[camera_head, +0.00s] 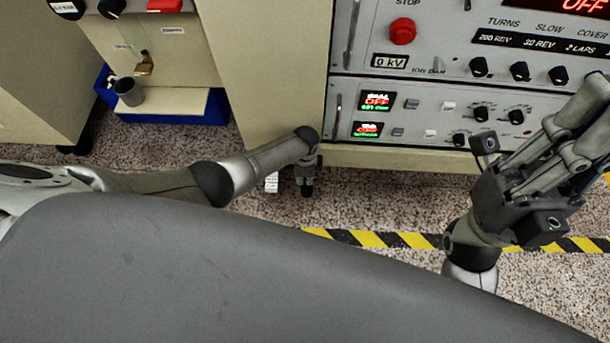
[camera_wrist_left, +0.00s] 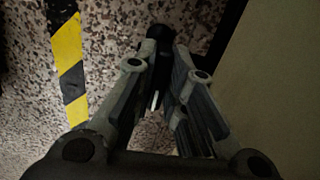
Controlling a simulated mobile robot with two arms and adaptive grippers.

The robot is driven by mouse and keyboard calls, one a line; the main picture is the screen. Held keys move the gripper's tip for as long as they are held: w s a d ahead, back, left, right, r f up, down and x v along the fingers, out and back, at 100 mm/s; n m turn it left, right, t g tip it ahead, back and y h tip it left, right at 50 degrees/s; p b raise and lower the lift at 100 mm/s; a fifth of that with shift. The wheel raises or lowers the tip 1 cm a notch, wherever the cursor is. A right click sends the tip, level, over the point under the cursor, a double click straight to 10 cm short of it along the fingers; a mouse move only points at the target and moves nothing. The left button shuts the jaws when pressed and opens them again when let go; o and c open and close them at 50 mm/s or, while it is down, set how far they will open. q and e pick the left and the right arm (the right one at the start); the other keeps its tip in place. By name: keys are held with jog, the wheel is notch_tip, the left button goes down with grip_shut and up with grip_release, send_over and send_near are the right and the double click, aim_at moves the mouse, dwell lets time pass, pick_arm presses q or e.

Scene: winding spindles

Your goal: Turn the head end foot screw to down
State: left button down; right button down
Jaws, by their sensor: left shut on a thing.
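The arm of my left gripper (camera_head: 306,178) comes in from the left and ends low beside the beige cabinet's front corner, above the floor. In the left wrist view, my left gripper's two fingers (camera_wrist_left: 160,85) close in around a small dark upright part, which looks like the foot screw (camera_wrist_left: 158,36). The fingers hide much of it, and its turn position cannot be read. A thin white strip shows between the fingers. My right gripper (camera_head: 585,120) is at the right, in front of the control panel, with its fingers toward the upper right; their opening is unclear.
The cabinet (camera_head: 270,70) stands close beside the left gripper. The control panel (camera_head: 430,95) has knobs and red displays. Yellow-black floor tape (camera_head: 370,239) runs in front. A blue tray (camera_head: 215,108) lies at the left. A white tag (camera_head: 271,183) is near the left gripper.

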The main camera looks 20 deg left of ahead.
dwell(0.5)
pick_arm(q)
jog(key=c, duration=1.5)
grip_release()
jog(key=shift+r, duration=0.15)
notch_tip(320, 180, up, 12)
jog(key=shift+f, duration=0.15)
